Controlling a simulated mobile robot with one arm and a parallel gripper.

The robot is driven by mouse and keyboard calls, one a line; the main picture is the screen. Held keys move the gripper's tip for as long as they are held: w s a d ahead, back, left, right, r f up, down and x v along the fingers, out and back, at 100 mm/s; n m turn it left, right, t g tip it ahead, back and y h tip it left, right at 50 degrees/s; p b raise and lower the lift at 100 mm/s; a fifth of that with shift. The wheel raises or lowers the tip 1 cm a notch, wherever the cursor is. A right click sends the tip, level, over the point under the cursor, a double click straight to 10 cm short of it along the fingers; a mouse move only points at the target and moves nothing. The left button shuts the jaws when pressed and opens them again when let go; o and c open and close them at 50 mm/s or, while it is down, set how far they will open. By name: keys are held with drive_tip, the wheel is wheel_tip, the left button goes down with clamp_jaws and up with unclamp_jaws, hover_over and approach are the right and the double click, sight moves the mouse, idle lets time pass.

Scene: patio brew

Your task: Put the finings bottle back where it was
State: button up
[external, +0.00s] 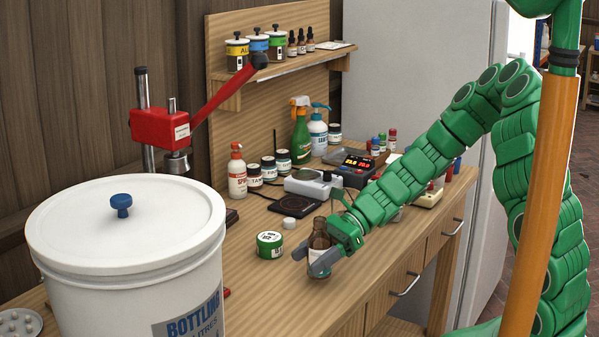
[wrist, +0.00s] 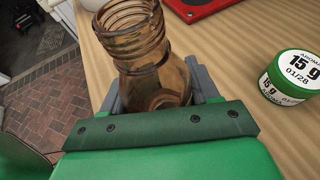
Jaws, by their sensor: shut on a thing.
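A brown glass bottle (external: 319,240) with a pale label is between the fingers of my gripper (external: 322,262), above the front part of the wooden bench. I cannot tell whether its base touches the bench. In the wrist view the bottle (wrist: 150,60) shows its open, threaded neck with no cap on it, and my gripper (wrist: 165,92) is shut around its body. A white cap-like disc (external: 296,223) lies on the bench behind the bottle. The bottle's lower part is partly hidden by my fingers.
A green tin (external: 270,244) stands close to the left of the bottle; it also shows in the wrist view (wrist: 290,78). A large white bottling bucket (external: 125,255) fills the left front. A black scale (external: 296,203) and several bottles stand behind. The bench's front edge is near.

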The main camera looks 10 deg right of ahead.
drive_tip(key=shift+f, duration=0.75)
drive_tip(key=shift+f, duration=0.15)
drive_tip(key=o, duration=1.2)
drive_tip(key=shift+r, duration=0.2)
drive_tip(key=v, duration=1.2)
